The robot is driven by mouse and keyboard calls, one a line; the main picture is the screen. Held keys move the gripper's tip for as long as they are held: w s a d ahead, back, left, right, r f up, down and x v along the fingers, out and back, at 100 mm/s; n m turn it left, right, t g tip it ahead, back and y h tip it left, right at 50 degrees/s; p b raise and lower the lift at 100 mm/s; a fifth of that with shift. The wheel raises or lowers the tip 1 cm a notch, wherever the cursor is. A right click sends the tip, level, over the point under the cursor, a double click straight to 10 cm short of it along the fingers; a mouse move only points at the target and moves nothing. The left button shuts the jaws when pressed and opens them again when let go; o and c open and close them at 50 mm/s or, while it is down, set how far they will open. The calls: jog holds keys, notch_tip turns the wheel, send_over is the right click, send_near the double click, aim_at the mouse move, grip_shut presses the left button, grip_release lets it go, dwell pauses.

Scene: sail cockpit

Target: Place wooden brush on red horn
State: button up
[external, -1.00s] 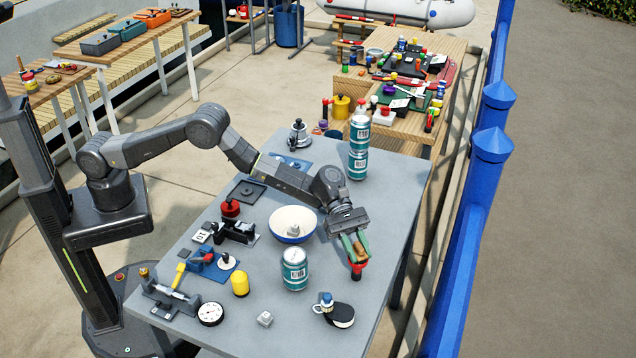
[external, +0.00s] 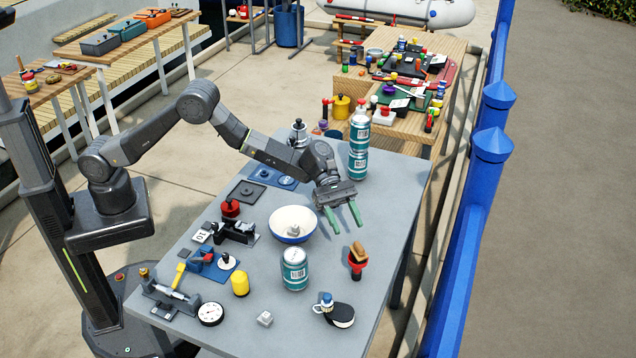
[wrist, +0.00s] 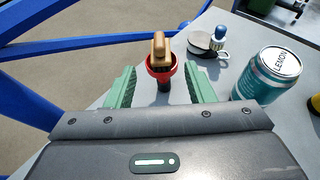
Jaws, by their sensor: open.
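The wooden brush (external: 358,251) rests on top of the red horn (external: 356,267), which stands near the right edge of the grey table. In the wrist view the brush (wrist: 159,46) sits in the horn's red flared mouth (wrist: 161,67), with its wooden handle sticking up. My gripper (external: 345,222) is open and empty, above and behind the horn, apart from it. Its green fingers (wrist: 157,85) show on either side of the horn in the wrist view, not touching it. The brush's lower part is hidden inside the horn's mouth.
A white and blue bowl (external: 292,224) and a teal can (external: 295,270) stand left of the horn. A black round item with a small blue bottle (external: 335,310) lies in front. Table around the horn is clear.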

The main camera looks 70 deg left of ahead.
jog(key=v, duration=0.3)
jog(key=shift+a+r, duration=0.1)
jog(key=shift+a, duration=0.15)
